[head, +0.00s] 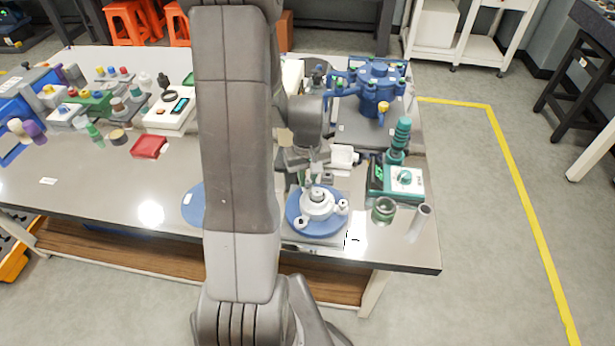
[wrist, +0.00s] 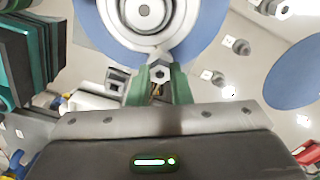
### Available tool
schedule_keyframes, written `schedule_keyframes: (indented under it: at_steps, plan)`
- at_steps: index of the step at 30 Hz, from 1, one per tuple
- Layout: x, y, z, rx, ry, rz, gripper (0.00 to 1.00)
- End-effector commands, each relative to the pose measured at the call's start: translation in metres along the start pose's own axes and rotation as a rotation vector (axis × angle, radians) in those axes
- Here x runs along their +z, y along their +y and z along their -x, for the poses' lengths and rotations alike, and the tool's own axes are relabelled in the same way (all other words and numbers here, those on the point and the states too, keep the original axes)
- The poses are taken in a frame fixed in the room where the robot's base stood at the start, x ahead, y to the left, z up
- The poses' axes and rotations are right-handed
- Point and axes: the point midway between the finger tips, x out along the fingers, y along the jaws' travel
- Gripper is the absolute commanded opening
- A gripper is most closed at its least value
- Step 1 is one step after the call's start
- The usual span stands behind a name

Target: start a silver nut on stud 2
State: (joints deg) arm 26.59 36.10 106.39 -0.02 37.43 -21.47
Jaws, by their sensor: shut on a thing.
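My gripper (head: 313,180) is above the round fixture on the table's front right part. In the wrist view its two green fingertips (wrist: 160,78) are shut on a silver hex nut (wrist: 161,72), with its hole showing. The fixture has a blue disc (head: 294,207) and a pale grey ringed hub (head: 318,205) with small round bosses around it. In the wrist view the hub (wrist: 144,12) is just beyond the nut, and the nut overlaps the edge of the blue disc (wrist: 207,22). I cannot make out stud 2 or its number; what lies beneath the nut is hidden.
Loose nut-like parts (wrist: 241,47) lie right of the fixture in the wrist view. A green instrument (head: 398,182), a glass jar (head: 384,211) and a clear tube (head: 419,222) stand right of the fixture. A blue valve-like housing (head: 377,88) is behind. Another blue disc (head: 194,205) lies left.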

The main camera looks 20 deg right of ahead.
Motion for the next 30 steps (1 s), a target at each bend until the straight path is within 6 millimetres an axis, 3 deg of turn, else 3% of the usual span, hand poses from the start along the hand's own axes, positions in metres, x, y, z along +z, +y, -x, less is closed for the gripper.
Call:
schedule_keyframes:
  at_steps: [5, 15, 20, 21, 24, 30]
  plan:
    - [0.0020, -0.0010, -0.0026, -0.003, -0.006, -0.107, 0.00]
    - [0.0022, -0.0011, -0.0025, -0.003, -0.007, -0.129, 0.00]
    - [0.0023, -0.0011, -0.0029, -0.003, -0.007, -0.273, 0.00]
    - [0.0023, -0.0011, -0.0024, -0.003, -0.007, -0.288, 0.22]
    - [0.0019, -0.0009, -0.0019, -0.002, -0.006, -0.283, 0.42]
    - [0.0011, -0.0005, -0.0010, -0.001, -0.004, -0.281, 0.44]
